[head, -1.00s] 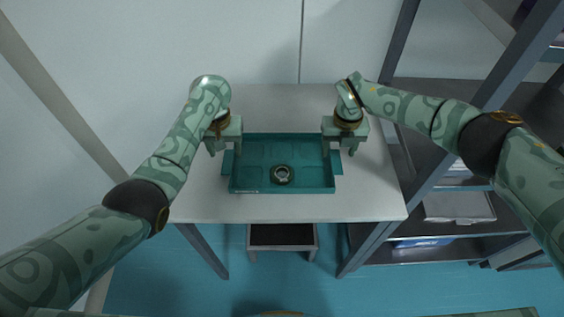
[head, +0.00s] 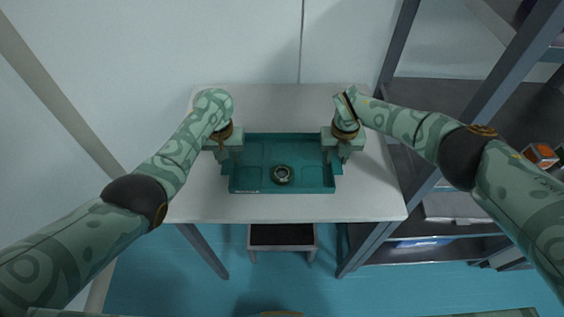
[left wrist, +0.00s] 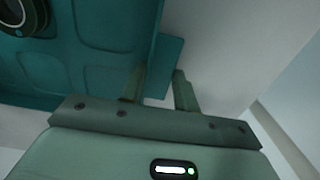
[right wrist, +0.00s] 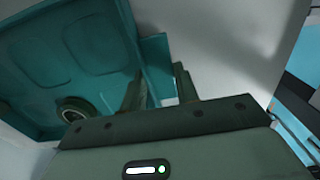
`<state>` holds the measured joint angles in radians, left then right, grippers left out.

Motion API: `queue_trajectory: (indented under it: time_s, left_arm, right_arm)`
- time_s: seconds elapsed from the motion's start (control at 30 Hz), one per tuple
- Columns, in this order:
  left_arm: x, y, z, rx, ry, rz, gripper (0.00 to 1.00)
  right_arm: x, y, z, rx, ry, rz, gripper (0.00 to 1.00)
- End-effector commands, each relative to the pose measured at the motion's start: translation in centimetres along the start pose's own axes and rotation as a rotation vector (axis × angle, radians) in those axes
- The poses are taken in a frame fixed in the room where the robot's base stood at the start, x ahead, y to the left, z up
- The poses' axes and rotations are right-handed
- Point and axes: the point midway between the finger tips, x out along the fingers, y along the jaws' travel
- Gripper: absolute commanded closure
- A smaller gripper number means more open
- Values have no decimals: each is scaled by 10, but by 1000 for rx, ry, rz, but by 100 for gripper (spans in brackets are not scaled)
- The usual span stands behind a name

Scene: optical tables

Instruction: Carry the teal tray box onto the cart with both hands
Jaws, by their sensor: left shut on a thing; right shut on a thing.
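The teal tray box (head: 260,178) sits on the white table (head: 200,205), with a round dark ring-like part (head: 282,174) inside it. My left gripper (head: 228,160) is at its left side and my right gripper (head: 338,158) is at its right side. In the left wrist view, my left fingers (left wrist: 158,92) are shut on the tray's side tab (left wrist: 163,70). In the right wrist view, my right fingers (right wrist: 160,88) are shut on the other tab (right wrist: 157,62). No cart can be clearly made out.
A low dark-topped stand (head: 282,236) is under the table's front edge. A dark shelf rack (head: 440,180) with boxes stands close on the right. A wall runs behind the table. The tabletop around the tray is clear.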

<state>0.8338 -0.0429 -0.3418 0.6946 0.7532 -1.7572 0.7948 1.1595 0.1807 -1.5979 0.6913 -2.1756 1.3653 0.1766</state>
Motion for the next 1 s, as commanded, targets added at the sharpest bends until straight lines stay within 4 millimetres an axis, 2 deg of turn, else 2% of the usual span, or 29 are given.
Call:
queue_trajectory:
  time_s: [0.27,0.63,1.0]
  left_arm:
    - [-10,0,0,0,4,0,98]
    - [-61,0,-2,0,20,0,98]
    - [-61,0,-2,0,20,-1,98]
  right_arm:
    - [-10,0,1,1,-4,0,98]
    - [-61,0,2,1,-21,0,98]
    - [-61,0,2,1,-21,0,98]
